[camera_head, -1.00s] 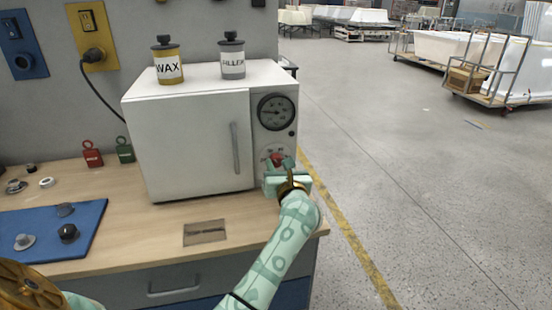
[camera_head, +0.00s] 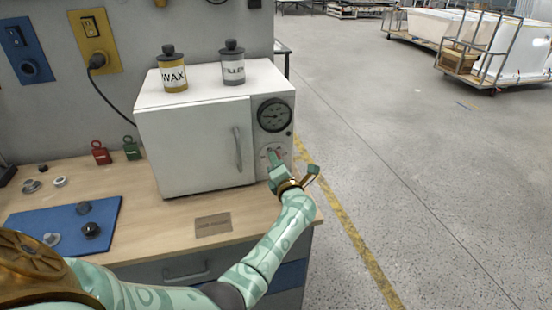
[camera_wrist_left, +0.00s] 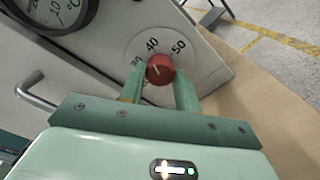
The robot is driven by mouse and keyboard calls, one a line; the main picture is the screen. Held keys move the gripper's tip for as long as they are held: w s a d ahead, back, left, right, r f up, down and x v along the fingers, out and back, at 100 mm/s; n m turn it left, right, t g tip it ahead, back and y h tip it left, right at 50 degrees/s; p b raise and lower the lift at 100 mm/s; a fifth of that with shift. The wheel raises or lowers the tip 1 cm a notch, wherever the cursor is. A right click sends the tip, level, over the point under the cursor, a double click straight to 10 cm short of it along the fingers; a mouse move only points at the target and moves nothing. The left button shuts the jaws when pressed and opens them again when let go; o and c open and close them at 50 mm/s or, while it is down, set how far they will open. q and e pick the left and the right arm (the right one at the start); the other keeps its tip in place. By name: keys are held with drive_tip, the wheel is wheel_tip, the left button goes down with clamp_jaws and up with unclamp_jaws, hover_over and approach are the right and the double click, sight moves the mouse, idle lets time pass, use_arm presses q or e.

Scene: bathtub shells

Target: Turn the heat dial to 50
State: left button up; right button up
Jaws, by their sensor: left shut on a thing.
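The heat dial is a red round knob (camera_wrist_left: 160,68) with a pale pointer line, low on the front panel of a white oven (camera_head: 200,145). In the left wrist view its scale shows 40 above the knob and 50 to the upper right; a lower number is partly hidden by a finger. The pointer's exact reading is hard to tell. My left gripper (camera_wrist_left: 159,80) is shut on the knob, one finger on each side. In the head view my left gripper (camera_head: 274,160) sits tilted at the panel and mostly hides the knob. My right gripper is not in view.
A round gauge (camera_head: 275,115) sits above the dial, and the oven's door handle (camera_head: 238,149) is to its left. WAX (camera_head: 173,72) and filler (camera_head: 233,65) bottles stand on top. A blue mat (camera_head: 65,222) lies on the bench. Open floor is to the right.

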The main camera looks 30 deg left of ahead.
use_arm(q)
drive_tip(key=m+p, duration=0.2)
drive_tip(key=m, duration=0.1)
drive_tip(key=shift+d+r+m, duration=0.1)
drive_tip(key=shift+m, duration=0.3)
drive_tip(key=m+p, duration=0.1)
drive_tip(key=m, duration=0.2)
drive_tip(key=shift+m+p, duration=0.3)
drive_tip(key=shift+p, duration=0.1)
drive_tip(key=m+p, duration=0.1)
drive_tip(key=m, duration=0.3)
drive_tip(key=shift+f+m+p, duration=0.2)
drive_tip(key=shift+m+p, duration=0.15)
drive_tip(key=shift+m, duration=0.55)
drive_tip(key=o, duration=1)
